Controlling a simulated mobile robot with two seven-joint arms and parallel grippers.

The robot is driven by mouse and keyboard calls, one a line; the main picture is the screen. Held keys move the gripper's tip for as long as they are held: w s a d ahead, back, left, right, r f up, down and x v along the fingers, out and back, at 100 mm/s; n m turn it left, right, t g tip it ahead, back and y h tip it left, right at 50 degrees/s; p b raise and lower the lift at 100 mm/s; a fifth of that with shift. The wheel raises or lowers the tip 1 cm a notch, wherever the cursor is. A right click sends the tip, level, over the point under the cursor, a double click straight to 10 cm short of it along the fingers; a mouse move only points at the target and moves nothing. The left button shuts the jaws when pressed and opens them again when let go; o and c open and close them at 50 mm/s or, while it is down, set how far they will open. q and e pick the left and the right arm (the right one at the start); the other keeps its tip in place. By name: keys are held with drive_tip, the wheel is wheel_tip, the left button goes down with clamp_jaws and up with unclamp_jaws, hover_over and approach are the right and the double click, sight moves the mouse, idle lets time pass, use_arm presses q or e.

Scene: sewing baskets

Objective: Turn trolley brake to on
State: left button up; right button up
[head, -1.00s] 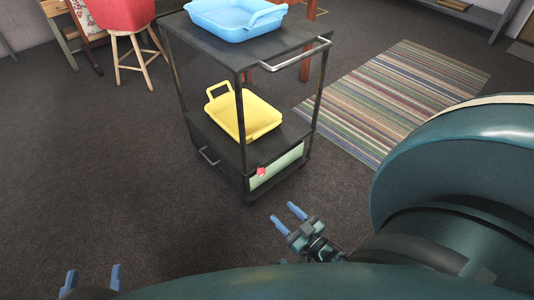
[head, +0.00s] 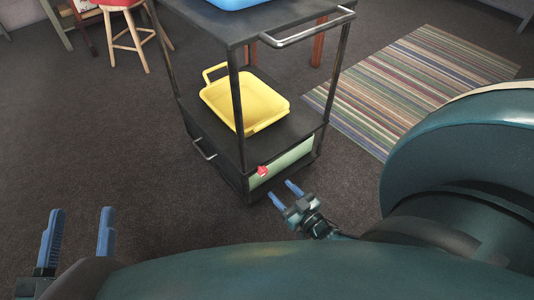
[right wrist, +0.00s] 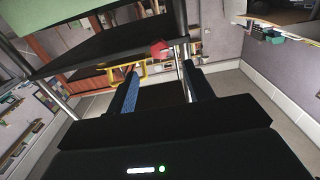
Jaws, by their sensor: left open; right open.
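The dark trolley (head: 246,158) stands ahead of me in the head view, with a pale green panel (head: 286,164) low on its near side. A small red knob (head: 262,171), which looks like the brake control, sits at the left end of that panel. It also shows as a red block (right wrist: 158,48) in the right wrist view, just beyond the fingertips. My right gripper (head: 281,190) is open and empty, just short of the knob and slightly right of it. The knob's exact setting is too small to tell. My left gripper (head: 82,212) is open and empty at lower left.
A yellow basket (head: 266,123) sits on the trolley's lower shelf and a blue basket (head: 236,3) on top. Metal handles (head: 308,29) stick out. A striped rug (head: 420,80) lies right; a red stool (head: 125,40) stands back left. Floor left of the trolley is clear.

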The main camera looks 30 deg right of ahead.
use_arm(q)
drive_tip(key=r+m+h+b, duration=0.1)
drive_tip(key=w+r+m+t+h+b, duration=0.1)
drive_tip(key=r, duration=0.1)
drive_tip(key=shift+a, duration=0.2)
use_arm(e)
drive_tip(key=w, duration=0.8)
drive_tip(key=shift+w+a, duration=0.15)
drive_tip(key=shift+a, duration=0.15)
drive_tip(key=c, duration=1)
